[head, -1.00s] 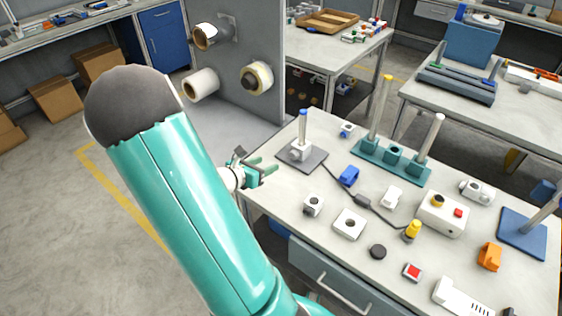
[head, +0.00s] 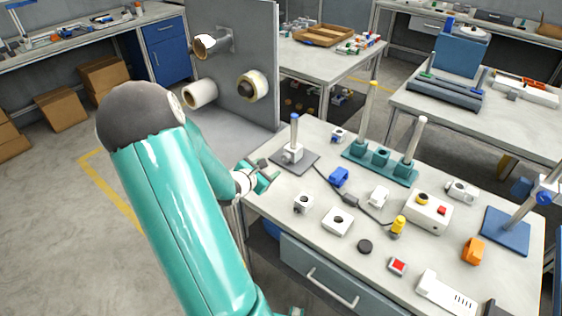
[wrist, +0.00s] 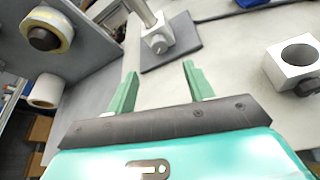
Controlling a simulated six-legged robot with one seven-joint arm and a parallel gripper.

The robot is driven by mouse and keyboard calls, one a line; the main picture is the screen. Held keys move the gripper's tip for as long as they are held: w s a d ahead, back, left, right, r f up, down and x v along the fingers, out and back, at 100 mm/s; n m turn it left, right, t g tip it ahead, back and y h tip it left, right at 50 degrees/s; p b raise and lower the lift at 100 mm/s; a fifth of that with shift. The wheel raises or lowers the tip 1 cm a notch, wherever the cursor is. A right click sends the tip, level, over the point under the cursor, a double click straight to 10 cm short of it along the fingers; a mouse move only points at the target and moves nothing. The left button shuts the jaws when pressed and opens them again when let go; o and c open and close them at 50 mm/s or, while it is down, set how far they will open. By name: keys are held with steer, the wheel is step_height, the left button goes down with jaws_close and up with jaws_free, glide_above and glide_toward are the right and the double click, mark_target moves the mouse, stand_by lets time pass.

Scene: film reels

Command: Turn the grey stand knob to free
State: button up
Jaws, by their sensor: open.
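The grey stand (head: 308,163) is a flat dark grey plate with an upright, blue-tipped post, standing on the near workbench's left end. A pale clamp block (head: 292,154) sits low on the post. My gripper (head: 270,173) is open and empty over the bench's left edge, just left of the stand in the head view. Its two green fingers (wrist: 160,78) point toward the knob and are apart from it.
A white ring block (wrist: 295,60) with a dark knob lies to the right in the wrist view. A grey panel with rolls (head: 252,86) stands behind left. A blue clip (head: 339,177) and a cable (head: 325,185) lie right of the stand.

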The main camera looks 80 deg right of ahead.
mark_target(285, 158)
steer(key=x, duration=1.1)
steer(key=shift+d+f, duration=0.15)
steer(key=shift+d, duration=0.1)
steer(key=shift+c, duration=0.4)
steer(key=c, duration=0.9)
steer(key=shift+w+n, duration=0.1)
steer(key=shift+n, duration=0.2)
steer(key=n+g, duration=0.2)
steer(key=shift+w+n+y, duration=0.2)
steer(key=shift+n+y, duration=0.1)
steer(key=shift+y, duration=0.1)
steer(key=n+g+y, duration=0.1)
steer(key=n+g, duration=0.1)
steer(key=n, duration=0.1)
steer(key=shift+n+g, duration=0.3)
steer(key=shift+n, duration=0.1)
